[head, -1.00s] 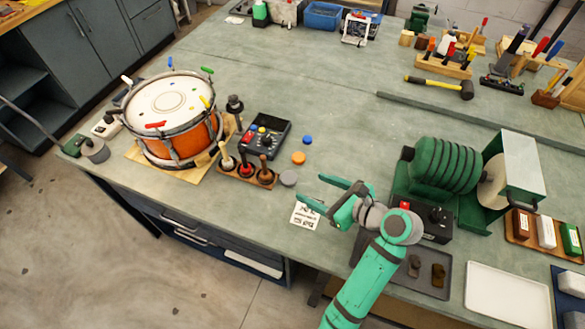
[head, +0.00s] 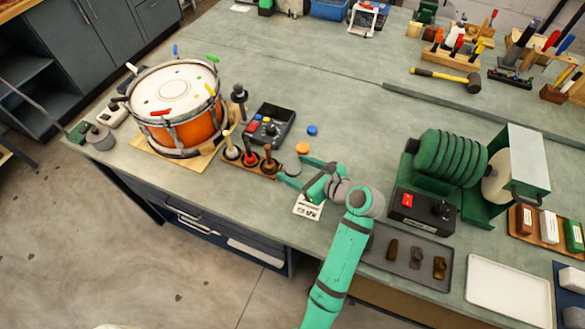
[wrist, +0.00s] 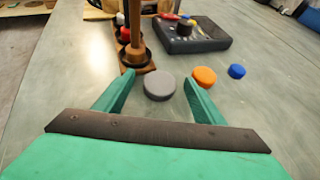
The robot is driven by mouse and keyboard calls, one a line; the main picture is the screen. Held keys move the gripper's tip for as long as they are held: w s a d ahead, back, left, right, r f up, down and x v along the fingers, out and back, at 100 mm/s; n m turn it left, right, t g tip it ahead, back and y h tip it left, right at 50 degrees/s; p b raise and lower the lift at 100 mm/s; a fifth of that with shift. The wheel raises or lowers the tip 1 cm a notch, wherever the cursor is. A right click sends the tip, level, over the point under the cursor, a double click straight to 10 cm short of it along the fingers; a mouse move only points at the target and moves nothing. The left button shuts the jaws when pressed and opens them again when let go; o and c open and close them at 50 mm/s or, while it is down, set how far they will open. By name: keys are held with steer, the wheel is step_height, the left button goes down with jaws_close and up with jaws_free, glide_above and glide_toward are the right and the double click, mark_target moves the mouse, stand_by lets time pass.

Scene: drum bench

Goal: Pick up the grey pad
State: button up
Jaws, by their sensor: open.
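The grey pad (wrist: 159,85) is a small round disc lying on the bench top. In the wrist view it sits between and just beyond the fingertips of my gripper (wrist: 157,88), which is open and empty. In the head view my gripper (head: 300,172) is low over the bench, and the grey pad (head: 292,168) shows only in part by the fingers. I cannot tell whether the fingers touch it.
An orange pad (wrist: 204,77) and a blue pad (wrist: 237,71) lie right of the grey one. A wooden rack of upright handled tools (wrist: 136,60) stands close on the left. A black control box (head: 269,125) is behind. A printed card (head: 308,207) lies near the front edge.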

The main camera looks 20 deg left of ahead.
steer(key=c, duration=1.2)
steer(key=shift+c, duration=0.2)
